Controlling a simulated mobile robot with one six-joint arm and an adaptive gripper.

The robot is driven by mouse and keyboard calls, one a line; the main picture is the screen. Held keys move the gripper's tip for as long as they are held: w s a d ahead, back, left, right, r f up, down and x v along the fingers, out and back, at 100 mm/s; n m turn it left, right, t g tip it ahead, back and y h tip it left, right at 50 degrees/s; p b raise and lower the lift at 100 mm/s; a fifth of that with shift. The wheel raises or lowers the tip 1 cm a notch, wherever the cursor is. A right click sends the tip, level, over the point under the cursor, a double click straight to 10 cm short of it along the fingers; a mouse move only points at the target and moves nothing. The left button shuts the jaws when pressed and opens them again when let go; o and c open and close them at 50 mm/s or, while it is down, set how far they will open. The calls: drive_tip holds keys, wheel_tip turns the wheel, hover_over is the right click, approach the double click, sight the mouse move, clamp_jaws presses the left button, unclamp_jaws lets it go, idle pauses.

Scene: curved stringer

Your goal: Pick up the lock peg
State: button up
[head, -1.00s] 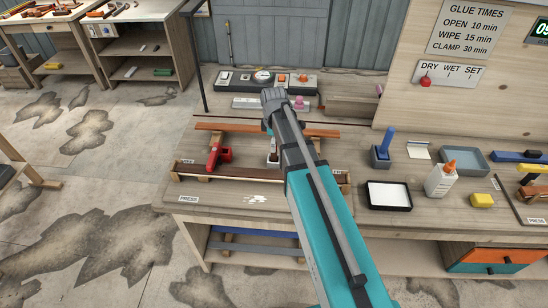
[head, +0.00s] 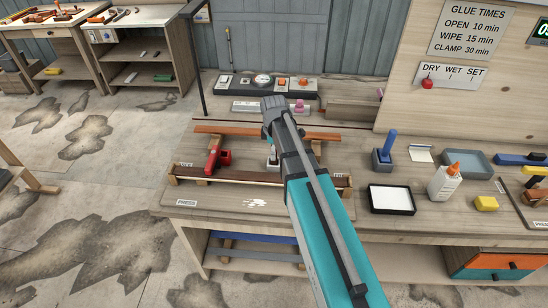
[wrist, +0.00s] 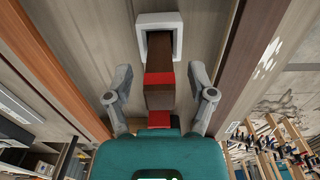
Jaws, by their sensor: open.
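In the wrist view a brown square post (wrist: 160,98) with red bands stands in a pale square collar (wrist: 143,38). My gripper (wrist: 160,85) is open, with one finger on each side of the post and a gap on both sides. In the head view my gripper (head: 272,130) is above the middle of the bench fixture and hides most of the post. A pale grey piece (head: 273,158) shows just below it. I cannot tell for sure which one is the lock peg.
Brown strips (head: 250,177) run along the fixture on either side of the gripper. A red clamp (head: 217,158) lies to its left.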

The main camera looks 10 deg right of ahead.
clamp_jaws()
drive_tip(key=shift+r, duration=0.2)
idle(0.3)
wheel_tip(320, 180, up, 3)
drive_tip(key=p, duration=0.3)
drive_tip(key=s+r+p, duration=0.9)
drive_tip(key=s+p, duration=0.1)
drive_tip(key=s, duration=0.4)
drive_tip(key=shift+a+r, duration=0.3)
